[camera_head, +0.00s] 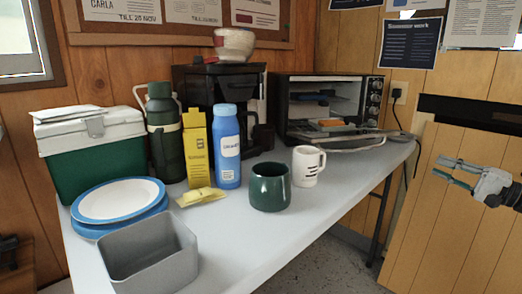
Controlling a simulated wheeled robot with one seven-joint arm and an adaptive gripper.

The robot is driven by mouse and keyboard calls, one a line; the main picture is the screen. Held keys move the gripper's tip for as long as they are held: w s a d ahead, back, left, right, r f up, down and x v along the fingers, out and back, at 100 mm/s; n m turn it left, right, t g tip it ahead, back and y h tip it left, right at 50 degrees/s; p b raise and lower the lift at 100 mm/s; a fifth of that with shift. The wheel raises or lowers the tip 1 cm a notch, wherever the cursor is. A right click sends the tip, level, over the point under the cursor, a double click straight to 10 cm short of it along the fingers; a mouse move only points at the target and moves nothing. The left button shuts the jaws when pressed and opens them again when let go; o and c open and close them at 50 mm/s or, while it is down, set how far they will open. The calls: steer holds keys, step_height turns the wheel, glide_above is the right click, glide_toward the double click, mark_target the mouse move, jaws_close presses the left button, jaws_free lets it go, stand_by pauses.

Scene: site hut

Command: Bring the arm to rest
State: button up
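My gripper (444,169) is at the right side of the view, off the table's right edge and in front of the wooden panelling. Its two fingers point left and stand apart, with nothing seen between them. It touches nothing that I can see. Only the gripper and a short dark part of my arm show; the rest is cut off by the right edge of the view.
A white table (240,235) bears a grey bin (150,262), plates (122,201), a cool box (95,150), a flask (163,135), a blue bottle (227,150), a green mug (270,188), a white mug (306,166) and an oven (328,82) with its door lowered.

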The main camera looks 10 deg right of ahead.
steer(key=s+a+r+n+g+y, duration=0.15)
steer(key=a+g, duration=0.25)
steer(key=a, duration=0.5)
steer(key=a+r+n+g, duration=0.2)
steer(key=a+r+g, duration=0.1)
steer(key=a, duration=0.7)
steer(key=s+a+n+g+h, duration=0.2)
steer(key=s+a+g, duration=0.55)
steer(key=a, duration=0.75)
steer(key=s+a+f+n+g+h, duration=0.1)
steer(key=s+a+h, duration=0.25)
steer(key=s, duration=0.55)
steer(key=s+a+f+n+g+h, duration=0.15)
steer(key=s+a, duration=0.35)
steer(key=s, duration=0.5)
steer(key=s+d+f+n+t+h, duration=0.1)
steer(key=s+d+f+h, duration=0.15)
steer(key=s, duration=0.35)
steer(key=s+d+f+t+h, duration=0.1)
steer(key=s+d+f+h, duration=0.1)
steer(key=s+f+h, duration=0.3)
step_height(320, 180, up, 41)
steer(key=s+t+y+p, duration=0.1)
steer(key=t+p, duration=0.2)
steer(key=p, duration=3.4)
steer(key=shift+n+t, duration=0.3)
steer(key=shift+t, duration=0.1)
